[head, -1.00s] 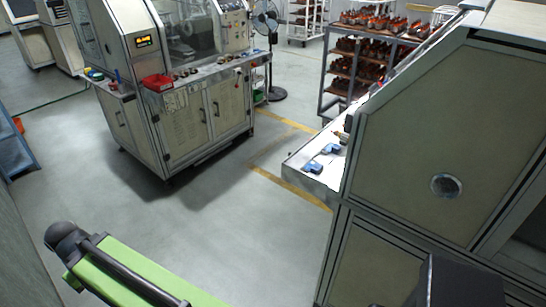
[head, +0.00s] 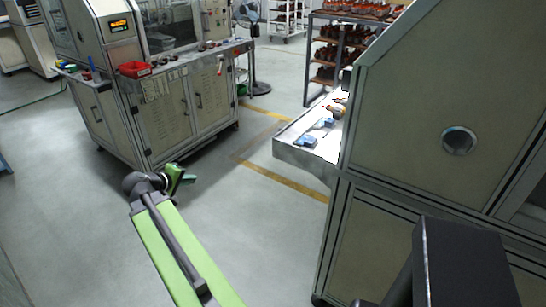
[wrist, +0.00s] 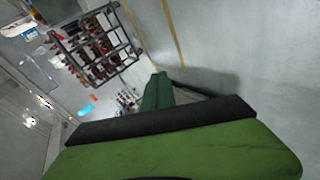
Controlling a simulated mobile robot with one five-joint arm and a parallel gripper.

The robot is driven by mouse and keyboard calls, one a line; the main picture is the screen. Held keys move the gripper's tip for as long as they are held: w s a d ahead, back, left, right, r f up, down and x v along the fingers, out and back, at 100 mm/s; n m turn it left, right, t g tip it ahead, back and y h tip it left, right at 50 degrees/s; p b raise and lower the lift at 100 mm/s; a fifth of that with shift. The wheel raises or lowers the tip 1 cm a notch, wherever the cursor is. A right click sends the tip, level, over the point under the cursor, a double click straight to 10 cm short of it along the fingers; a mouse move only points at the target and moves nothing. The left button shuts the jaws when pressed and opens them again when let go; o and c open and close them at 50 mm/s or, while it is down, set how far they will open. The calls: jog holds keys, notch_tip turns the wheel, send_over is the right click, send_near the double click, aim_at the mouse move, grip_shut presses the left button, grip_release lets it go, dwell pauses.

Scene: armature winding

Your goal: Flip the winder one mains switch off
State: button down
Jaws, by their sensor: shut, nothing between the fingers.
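A winding machine (head: 165,112) with an amber display (head: 119,25) stands at the upper left. Another machine cabinet (head: 430,90) fills the right side, with a round metal fitting (head: 459,140) on its side panel. Which one is winder one I cannot tell, and no mains switch can be made out for certain. A small red part (head: 220,66) shows at the left machine's front ledge. My gripper (head: 184,178) is shut and empty over open floor, in front of the left machine and apart from it. Its green fingers (wrist: 157,92) also show in the wrist view.
A red bin (head: 134,69) sits on the left machine's ledge. A white shelf (head: 300,150) with blue parts juts out from the right machine. A rack (head: 335,45) of orange parts and a fan (head: 252,50) stand behind. Floor between the machines is clear.

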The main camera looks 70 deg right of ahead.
jog(key=s+d+r+g+h+b, duration=0.2)
jog(key=s+d+h+b, duration=0.1)
jog(key=s+d, duration=0.55)
jog(key=s+d+r+g+h+b, duration=0.2)
jog(key=s+d+h+b, duration=0.15)
jog(key=s+d, duration=0.55)
jog(key=w+x, duration=0.1)
jog(key=x, duration=1.3)
jog(key=shift+w+d+f+n, duration=0.3)
jog(key=shift+d+n, duration=0.1)
jog(key=shift+d, duration=0.15)
